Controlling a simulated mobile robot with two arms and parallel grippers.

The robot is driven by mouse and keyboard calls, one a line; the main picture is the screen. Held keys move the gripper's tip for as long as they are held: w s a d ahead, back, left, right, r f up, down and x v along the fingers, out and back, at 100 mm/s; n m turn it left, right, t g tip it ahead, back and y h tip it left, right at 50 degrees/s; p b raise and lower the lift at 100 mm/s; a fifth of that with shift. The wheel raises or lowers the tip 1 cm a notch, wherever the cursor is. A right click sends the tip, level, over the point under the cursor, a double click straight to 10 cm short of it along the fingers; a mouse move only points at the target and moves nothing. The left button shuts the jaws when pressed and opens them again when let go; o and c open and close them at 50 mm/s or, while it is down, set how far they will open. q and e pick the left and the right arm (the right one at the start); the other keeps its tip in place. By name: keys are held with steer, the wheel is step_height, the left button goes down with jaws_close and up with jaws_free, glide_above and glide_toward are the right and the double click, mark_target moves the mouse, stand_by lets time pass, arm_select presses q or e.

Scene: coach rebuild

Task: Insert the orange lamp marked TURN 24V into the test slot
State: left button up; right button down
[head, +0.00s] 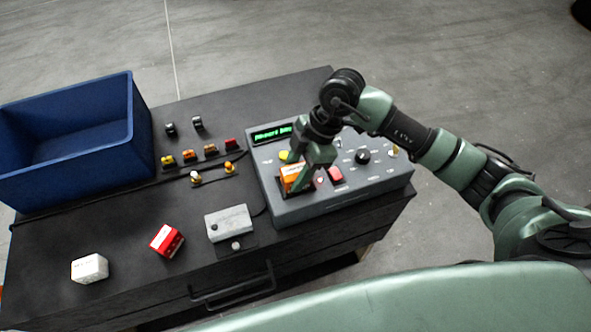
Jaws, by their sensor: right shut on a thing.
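The orange lamp (291,178) is at the left part of the grey test box (345,190), low over its top face. My right gripper (302,175) is shut on the orange lamp from above. The gripper and lamp cover the spot beneath, so I cannot tell whether the lamp is seated in the test slot or just above it. The lamp's marking is too small to read. The test box has a lit green display (271,133), knobs and a red part (335,174) beside the gripper. My left gripper is not in view.
A red lamp (166,240), a white lamp (90,268) and a grey box (229,223) lie on the dark cabinet top (130,225). Several small bulbs and fuses (211,150) stand behind. A blue bin (75,150) fills the back left.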

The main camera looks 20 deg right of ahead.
steer(key=shift+f, duration=0.15)
steer(key=c, duration=1.1)
jaws_free()
steer(key=p+v, duration=0.8)
steer(key=v, duration=0.3)
